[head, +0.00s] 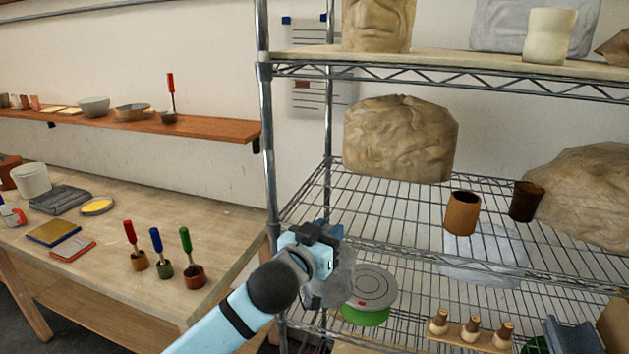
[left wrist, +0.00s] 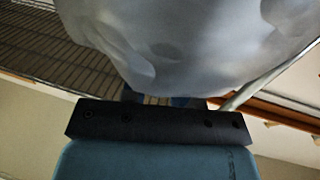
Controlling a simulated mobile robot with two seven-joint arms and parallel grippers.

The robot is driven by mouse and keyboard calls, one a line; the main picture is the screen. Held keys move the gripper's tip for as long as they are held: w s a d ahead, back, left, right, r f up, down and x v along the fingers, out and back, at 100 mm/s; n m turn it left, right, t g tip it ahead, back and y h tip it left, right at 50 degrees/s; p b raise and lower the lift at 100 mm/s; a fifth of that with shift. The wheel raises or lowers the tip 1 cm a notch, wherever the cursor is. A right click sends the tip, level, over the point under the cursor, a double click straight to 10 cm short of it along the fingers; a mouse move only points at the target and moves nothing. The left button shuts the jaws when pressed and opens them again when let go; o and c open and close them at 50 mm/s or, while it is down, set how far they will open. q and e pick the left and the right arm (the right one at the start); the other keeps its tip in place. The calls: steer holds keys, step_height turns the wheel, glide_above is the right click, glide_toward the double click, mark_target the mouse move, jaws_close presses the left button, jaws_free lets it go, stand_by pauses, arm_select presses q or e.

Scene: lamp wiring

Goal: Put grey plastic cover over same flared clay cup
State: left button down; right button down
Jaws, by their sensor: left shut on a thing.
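My left gripper (head: 326,262) is in front of the wire rack's left side, shut on a crumpled grey plastic cover (head: 340,284). The cover hangs around the fingers and hides the fingertips. In the left wrist view the grey cover (left wrist: 190,45) fills the upper middle, right beyond the gripper. An orange-brown clay cup (head: 462,213) and a dark brown cup (head: 526,201) stand upright and uncovered on the middle rack shelf, to the right of and apart from my left gripper. I cannot tell which is the flared one. My right gripper is not in view.
A crumpled tan bundle (head: 400,138) is behind the cups, another (head: 590,195) at right beside the dark cup. A rack post (head: 268,150) stands left. Below are a pale sheet (head: 480,258), a grey-and-green round turntable (head: 370,290) and a wooden holder (head: 470,338). The middle shelf's left part is clear.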

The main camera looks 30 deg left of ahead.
mark_target(339, 288)
arm_select(q)
steer(key=d+f, duration=0.1)
steer(key=f, duration=0.2)
steer(key=s+d+f, duration=0.1)
steer(key=d+f, duration=0.1)
steer(key=f, duration=0.1)
steer(key=s+d+f, duration=0.1)
steer(key=f, duration=0.2)
steer(key=shift+s+d+f, duration=0.1)
steer(key=shift+d+f, duration=0.15)
steer(key=shift+f, duration=0.1)
steer(key=shift+r, duration=0.15)
